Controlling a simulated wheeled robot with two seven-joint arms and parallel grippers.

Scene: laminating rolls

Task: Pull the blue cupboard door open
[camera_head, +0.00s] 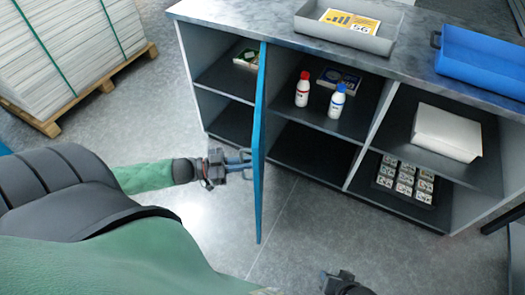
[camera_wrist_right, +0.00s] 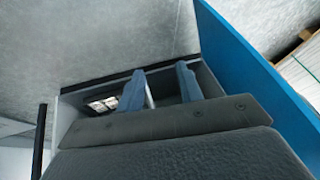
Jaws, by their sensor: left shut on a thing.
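The blue cupboard door (camera_head: 259,150) stands swung out from the cupboard front, seen nearly edge-on in the head view. My left gripper (camera_head: 240,161) is at the door's left side, shut on the door handle, which is mostly hidden by the fingers. My right gripper shows only in part at the bottom edge of the head view (camera_head: 345,284). In the right wrist view its two fingers (camera_wrist_right: 158,76) are apart with nothing seen held between them. A blue panel (camera_wrist_right: 255,75), apparently the door, runs along the right of that view.
The cupboard's grey top (camera_head: 240,17) carries a grey tray (camera_head: 350,36) and a blue tray (camera_head: 480,62). Open shelves hold a red-capped bottle (camera_head: 302,92), a blue-capped bottle (camera_head: 337,102) and a white box (camera_head: 447,132). A loaded pallet (camera_head: 100,90) stands left. Floor before the cupboard is clear.

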